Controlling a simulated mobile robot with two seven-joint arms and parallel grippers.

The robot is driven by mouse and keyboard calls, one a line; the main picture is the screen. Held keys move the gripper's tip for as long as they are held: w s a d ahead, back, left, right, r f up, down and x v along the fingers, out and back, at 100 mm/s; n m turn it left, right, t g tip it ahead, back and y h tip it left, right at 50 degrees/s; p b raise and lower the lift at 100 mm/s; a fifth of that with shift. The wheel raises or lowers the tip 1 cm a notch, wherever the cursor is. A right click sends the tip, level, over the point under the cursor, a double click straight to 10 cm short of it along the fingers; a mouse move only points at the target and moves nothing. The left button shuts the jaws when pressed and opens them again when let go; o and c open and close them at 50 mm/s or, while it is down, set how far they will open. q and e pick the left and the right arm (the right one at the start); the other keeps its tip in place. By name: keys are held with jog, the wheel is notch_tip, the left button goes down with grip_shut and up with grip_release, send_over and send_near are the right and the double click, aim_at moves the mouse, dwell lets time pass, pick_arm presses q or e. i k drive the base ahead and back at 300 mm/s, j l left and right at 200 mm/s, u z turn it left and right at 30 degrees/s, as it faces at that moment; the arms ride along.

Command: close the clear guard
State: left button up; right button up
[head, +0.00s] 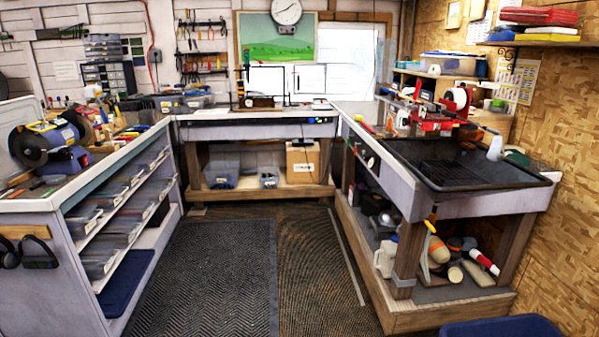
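A faint see-through panel (382,66) stands upright at the back of the right-hand bench, beside the window. It looks like the clear guard, raised, but its edges are hard to make out and I cannot tell its hinge. Red clamping equipment (408,116) sits on the same bench, in front of and to the right of the panel. Neither of my grippers shows in the head view.
A black tray (425,180) is set in the right bench's front end. A bench grinder (45,145) stands on the left bench. Dark mats (205,275) cover the open floor between the benches. A blue bin (500,328) sits at the lower right.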

aim_at(381, 44)
jog(key=i, duration=2.65)
jog(key=i+z, duration=0.2)
jog(key=i, duration=0.4)
jog(key=i+j+z, duration=0.2)
jog(key=i, duration=0.45)
jog(key=i+j+z, duration=0.15)
jog(key=i+z, duration=0.2)
jog(key=i+j+z, duration=0.2)
jog(key=z, duration=0.15)
jog(key=i+j+z, duration=0.5)
jog(key=z, duration=0.2)
jog(key=i+j+z, duration=0.1)
jog(key=j+z, duration=0.3)
jog(key=i+j+z, duration=0.1)
jog(key=j+z, duration=0.25)
jog(key=j, duration=0.2)
jog(key=j+z, duration=0.7)
jog(key=j, duration=0.2)
